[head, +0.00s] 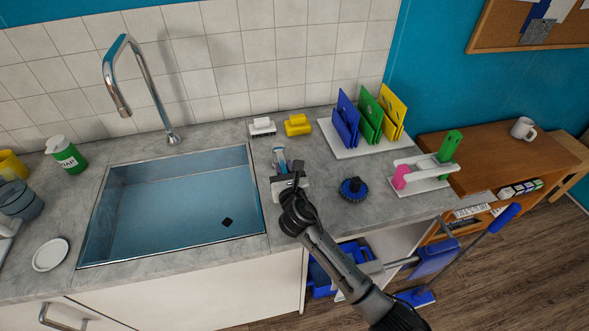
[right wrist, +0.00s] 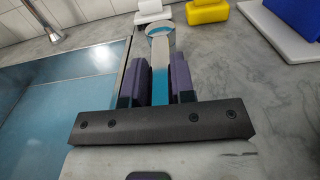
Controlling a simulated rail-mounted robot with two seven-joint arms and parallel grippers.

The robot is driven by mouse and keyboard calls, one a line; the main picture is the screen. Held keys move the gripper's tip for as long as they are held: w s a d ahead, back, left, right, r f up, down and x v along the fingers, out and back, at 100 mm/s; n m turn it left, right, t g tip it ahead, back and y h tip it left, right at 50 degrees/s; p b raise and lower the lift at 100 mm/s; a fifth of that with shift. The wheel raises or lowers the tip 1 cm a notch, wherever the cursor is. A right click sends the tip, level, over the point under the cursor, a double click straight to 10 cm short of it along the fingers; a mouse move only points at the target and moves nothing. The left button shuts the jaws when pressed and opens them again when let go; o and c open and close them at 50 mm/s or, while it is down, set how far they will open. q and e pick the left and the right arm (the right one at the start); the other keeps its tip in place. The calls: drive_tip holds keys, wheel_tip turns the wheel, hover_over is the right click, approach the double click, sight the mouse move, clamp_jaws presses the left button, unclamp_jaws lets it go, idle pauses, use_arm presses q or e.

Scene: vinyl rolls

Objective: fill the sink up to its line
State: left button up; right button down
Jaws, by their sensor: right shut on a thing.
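The sink (head: 182,262) is set in the counter at the left and looks blue inside, with a dark square spot low on its right. I cannot tell the water level or make out a line. A chrome tap (head: 146,78) arches over it from behind, with no stream visible. My right gripper (head: 280,174) is beside the sink's right edge. It is shut on a slim grey and teal handle (right wrist: 159,58) with a round, pale-rimmed end, standing between its dark fingers. I cannot tell whether this is the tap's lever. My left gripper is not in view.
A white brush (head: 262,127) and a yellow brush (head: 298,125) lie behind the gripper. A round blue brush (head: 353,189) is to its right. A rack of coloured boards (head: 370,146) stands farther right. A green soap bottle (head: 67,155) and a white saucer (head: 50,254) are left of the sink.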

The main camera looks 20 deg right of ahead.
drive_tip(key=c, duration=1)
unclamp_jaws()
drive_tip(key=shift+o, duration=0.2)
drive_tip(key=s, duration=0.4)
drive_tip(key=s+a, duration=0.1)
drive_tip(key=s, duration=0.3)
drive_tip(key=s+a+b, duration=0.1)
drive_tip(key=s, duration=0.3)
drive_tip(key=shift+s, duration=0.15)
drive_tip(key=shift+s+a, duration=0.1)
drive_tip(key=shift+s, duration=0.55)
